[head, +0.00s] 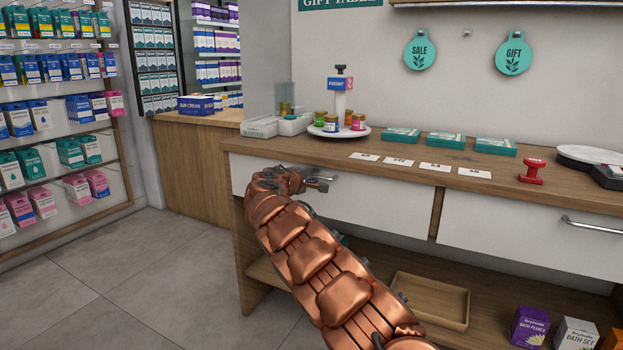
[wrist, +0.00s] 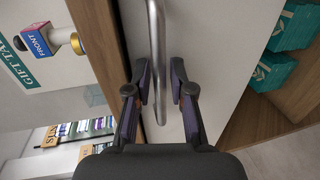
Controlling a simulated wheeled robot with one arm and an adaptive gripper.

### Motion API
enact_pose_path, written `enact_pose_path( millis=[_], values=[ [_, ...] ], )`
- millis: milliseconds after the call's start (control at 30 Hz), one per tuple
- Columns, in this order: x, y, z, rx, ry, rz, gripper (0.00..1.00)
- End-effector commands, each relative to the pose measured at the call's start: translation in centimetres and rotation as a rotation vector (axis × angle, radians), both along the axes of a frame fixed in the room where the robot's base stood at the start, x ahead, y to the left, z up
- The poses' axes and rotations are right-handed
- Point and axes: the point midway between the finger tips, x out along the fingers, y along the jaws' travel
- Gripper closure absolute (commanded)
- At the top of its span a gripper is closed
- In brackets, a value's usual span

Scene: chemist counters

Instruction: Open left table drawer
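The left table drawer (head: 385,206) has a plain white front and looks shut, flush under the wooden table top. Its metal bar handle (wrist: 155,35) runs down the middle of the wrist view. My gripper (head: 318,183) is at this handle, at the left part of the drawer front. In the wrist view my gripper (wrist: 161,82) has one dark finger on each side of the bar. Small gaps show between fingers and bar, so it looks open around the handle. In the head view my copper arm hides part of the drawer front.
The right drawer (head: 520,235), with its own handle (head: 592,226), is shut. On the table top (head: 400,175) stand a round display tray (head: 340,132), teal boxes, cards and a red stamp (head: 532,172). A wooden tray (head: 430,298) sits on the lower shelf. Floor (head: 130,285) is clear at left.

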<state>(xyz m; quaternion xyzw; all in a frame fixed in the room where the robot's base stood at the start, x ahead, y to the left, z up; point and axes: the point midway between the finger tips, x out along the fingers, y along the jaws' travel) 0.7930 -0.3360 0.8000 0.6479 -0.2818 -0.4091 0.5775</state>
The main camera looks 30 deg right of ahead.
Motion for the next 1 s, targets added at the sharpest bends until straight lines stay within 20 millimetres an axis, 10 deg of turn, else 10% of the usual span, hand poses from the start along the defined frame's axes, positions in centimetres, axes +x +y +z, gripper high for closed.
enact_pose_path(
  millis=[333, 533, 1000],
  values=[
    [0.03, -0.13, -0.04, 0.000, 0.000, -0.001, 0.79],
    [0.03, -0.11, -0.03, 0.000, 0.000, -0.001, 1.00],
    [0.02, -0.10, -0.08, 0.001, 0.001, -0.001, 1.00]
  ],
)
